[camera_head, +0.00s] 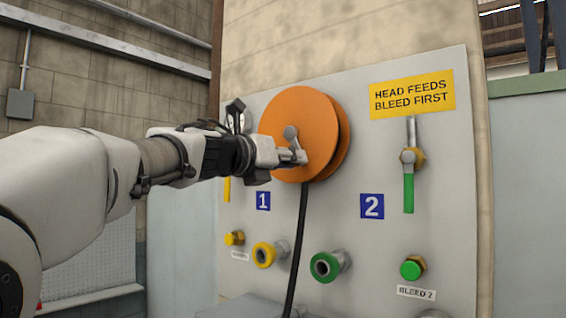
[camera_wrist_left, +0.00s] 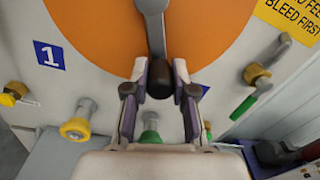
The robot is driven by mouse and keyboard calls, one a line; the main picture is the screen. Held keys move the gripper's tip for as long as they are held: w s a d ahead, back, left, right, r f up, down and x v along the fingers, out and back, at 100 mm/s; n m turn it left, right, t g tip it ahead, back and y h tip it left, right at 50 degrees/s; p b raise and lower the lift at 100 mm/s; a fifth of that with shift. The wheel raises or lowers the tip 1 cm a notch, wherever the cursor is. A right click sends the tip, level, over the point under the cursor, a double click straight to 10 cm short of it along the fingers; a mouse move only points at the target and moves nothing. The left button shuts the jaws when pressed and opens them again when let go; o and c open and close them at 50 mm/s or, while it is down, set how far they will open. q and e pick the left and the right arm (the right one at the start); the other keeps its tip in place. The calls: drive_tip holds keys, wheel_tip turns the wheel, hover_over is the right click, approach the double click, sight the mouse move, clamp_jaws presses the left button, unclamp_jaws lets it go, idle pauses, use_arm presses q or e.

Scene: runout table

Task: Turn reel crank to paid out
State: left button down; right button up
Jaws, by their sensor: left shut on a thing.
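The orange reel (camera_head: 300,105) is mounted on the grey panel, and its face also fills the top of the left wrist view (camera_wrist_left: 100,35). A grey crank (camera_head: 291,133) sits on the reel's face. In the left wrist view the crank arm (camera_wrist_left: 155,30) comes down from the top to a dark knob (camera_wrist_left: 160,80). My left gripper (camera_head: 301,157) is at the reel's face, shut on the crank knob, with one finger on each side of it in the left wrist view (camera_wrist_left: 160,74). A black hose (camera_head: 298,235) hangs from the reel. My right gripper is not in view.
A yellow sign (camera_head: 412,92) reads "HEAD FEEDS BLEED FIRST". A green-handled valve (camera_head: 409,185) hangs at right. Below the reel, a yellow coupling (camera_head: 265,254), a green coupling (camera_head: 325,266) and a green knob (camera_head: 412,268) stick out of the panel (camera_head: 445,150).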

use_arm(q)
drive_tip(key=shift+s+d+r+n, duration=0.2)
drive_tip(key=shift+d+n, duration=0.1)
drive_tip(key=shift+n, duration=0.35)
drive_tip(key=shift+s+d+r+n, duration=0.2)
drive_tip(key=shift+d+n, duration=0.05)
drive_tip(key=shift+n, duration=0.4)
drive_tip(key=c, duration=0.9)
unclamp_jaws()
drive_tip(key=shift+c, duration=0.2)
drive_tip(key=shift+w+d, duration=0.15)
drive_tip(key=shift+d, duration=0.05)
